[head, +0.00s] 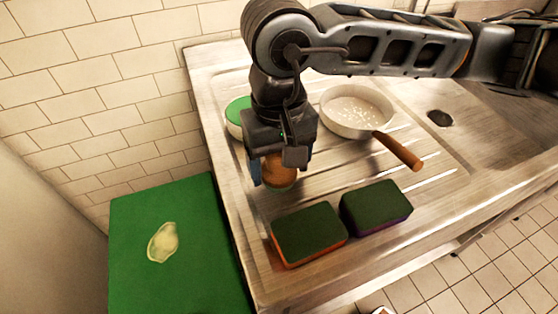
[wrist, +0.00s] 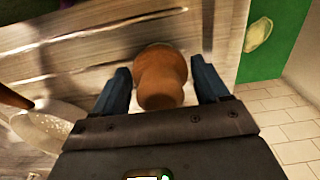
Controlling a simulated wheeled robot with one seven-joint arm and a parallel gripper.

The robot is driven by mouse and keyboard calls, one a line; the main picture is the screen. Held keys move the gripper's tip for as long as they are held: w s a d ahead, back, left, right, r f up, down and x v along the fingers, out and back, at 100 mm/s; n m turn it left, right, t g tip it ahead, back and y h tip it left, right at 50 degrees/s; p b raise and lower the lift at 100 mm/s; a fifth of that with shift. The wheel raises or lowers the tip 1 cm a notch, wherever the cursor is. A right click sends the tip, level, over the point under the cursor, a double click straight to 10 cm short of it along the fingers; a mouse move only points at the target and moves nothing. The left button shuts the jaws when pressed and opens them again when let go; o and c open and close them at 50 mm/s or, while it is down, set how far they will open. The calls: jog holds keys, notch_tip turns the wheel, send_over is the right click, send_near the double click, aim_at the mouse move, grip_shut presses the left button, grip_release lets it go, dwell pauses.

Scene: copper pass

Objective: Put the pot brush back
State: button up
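The pot brush appears to be the brown wooden knob-shaped piece (head: 279,172) on the steel drainboard (head: 340,165), below my gripper. In the wrist view the brown piece (wrist: 161,78) sits between my two blue fingers, with a gap on each side. My gripper (head: 268,170) is open around it or just above it; the exact height is hard to tell. It also shows in the wrist view (wrist: 163,85). The brush's bristles are not visible. No holder for it can be clearly made out.
A white pan (head: 352,112) with a wooden handle stands right of my gripper. Two dark-green-topped sponges, one orange (head: 308,234) and one purple (head: 376,207), lie in front. A green-topped round thing (head: 238,112) is partly hidden behind my gripper. A green surface (head: 180,265) lies left.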

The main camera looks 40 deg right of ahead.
jog(key=shift+o, duration=1.3)
jog(key=shift+r+p, duration=0.25)
jog(key=shift+p, duration=0.05)
notch_tip(320, 180, up, 12)
jog(key=shift+f+b, duration=0.1)
jog(key=shift+b, duration=0.3)
